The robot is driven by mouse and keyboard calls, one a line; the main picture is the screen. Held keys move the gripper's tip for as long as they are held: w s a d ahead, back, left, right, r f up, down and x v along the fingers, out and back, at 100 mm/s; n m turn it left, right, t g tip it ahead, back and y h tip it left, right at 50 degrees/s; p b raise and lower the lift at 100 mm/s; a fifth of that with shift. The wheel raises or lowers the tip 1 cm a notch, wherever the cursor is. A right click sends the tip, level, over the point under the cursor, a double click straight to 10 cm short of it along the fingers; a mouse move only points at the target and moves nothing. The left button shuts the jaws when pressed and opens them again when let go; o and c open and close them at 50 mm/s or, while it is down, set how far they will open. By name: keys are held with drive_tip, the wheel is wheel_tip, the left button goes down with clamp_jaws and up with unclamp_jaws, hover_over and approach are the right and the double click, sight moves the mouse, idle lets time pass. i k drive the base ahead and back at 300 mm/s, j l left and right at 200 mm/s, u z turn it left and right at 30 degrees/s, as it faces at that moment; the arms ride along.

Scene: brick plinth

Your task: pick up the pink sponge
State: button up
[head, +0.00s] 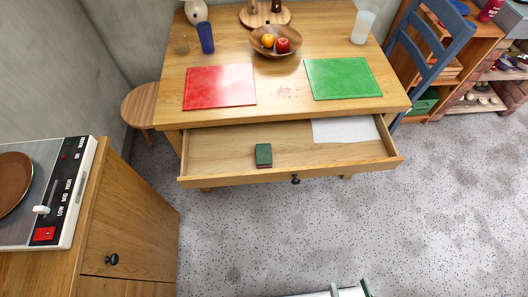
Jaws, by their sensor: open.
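I see no pink sponge in the head view. A small dark green block (264,155), which may be a sponge, lies in the open drawer (220,160) of the wooden table, left of the drawer's middle. My gripper (350,289) shows only in part at the bottom edge, with two finger ends apart. It is well below and in front of the drawer in the picture, and nothing shows between the fingers.
The wooden table (225,48) holds a red mat (220,87), a green mat (343,79), a fruit bowl (260,49), a blue cup (206,38) and a clear glass (363,27). A cabinet (130,230) stands left, a blue chair (410,50) right. Floor before the drawer is clear.

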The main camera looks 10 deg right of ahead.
sight(264, 156)
drive_tip(key=u, duration=0.35)
drive_tip(key=i+l+u, duration=0.1)
drive_tip(key=u, duration=0.3)
drive_tip(key=l+u, duration=0.2)
drive_tip(key=u, duration=0.15)
drive_tip(key=i+l, duration=0.45)
drive_tip(key=l, duration=0.15)
